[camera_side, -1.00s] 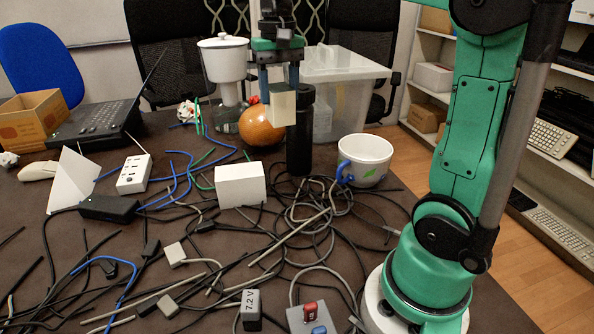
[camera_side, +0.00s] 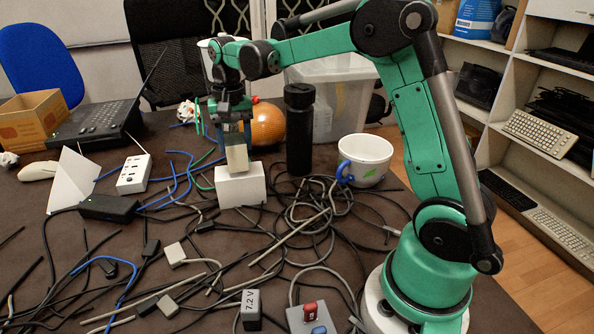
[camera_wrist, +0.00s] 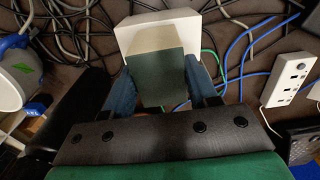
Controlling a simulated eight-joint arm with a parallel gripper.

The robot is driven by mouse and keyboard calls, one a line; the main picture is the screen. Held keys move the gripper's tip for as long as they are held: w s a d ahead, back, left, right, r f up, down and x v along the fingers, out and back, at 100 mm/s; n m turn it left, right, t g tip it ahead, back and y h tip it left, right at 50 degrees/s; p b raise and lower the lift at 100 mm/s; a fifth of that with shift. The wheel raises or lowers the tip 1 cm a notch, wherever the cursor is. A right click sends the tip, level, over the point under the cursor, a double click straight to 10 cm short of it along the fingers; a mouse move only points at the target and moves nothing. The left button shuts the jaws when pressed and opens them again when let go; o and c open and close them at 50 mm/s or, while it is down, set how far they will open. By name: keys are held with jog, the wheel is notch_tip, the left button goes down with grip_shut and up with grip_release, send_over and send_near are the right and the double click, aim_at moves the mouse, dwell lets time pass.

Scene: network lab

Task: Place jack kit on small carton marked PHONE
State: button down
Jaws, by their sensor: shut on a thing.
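My gripper (camera_side: 236,144) points down and is shut on a small beige box (camera_side: 237,158), which I take to be the jack kit. The box is upright over a white carton (camera_side: 241,188) on the table, its lower end at the carton's top; I cannot tell whether they touch. No PHONE marking is readable on the carton. In the wrist view, the held box (camera_wrist: 158,75) sits between the blue fingers and hides part of the white carton (camera_wrist: 135,37).
An orange ball (camera_side: 266,124) and a black bottle (camera_side: 299,130) stand close behind and to the right. A cup (camera_side: 364,160) is farther right. A power strip (camera_side: 134,174) and black adapter (camera_side: 108,208) lie left. Tangled cables cover the front of the table.

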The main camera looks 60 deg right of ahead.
jog(key=shift+f, duration=0.5)
jog(key=shift+c, duration=1.2)
grip_release()
jog(key=shift+f, duration=0.15)
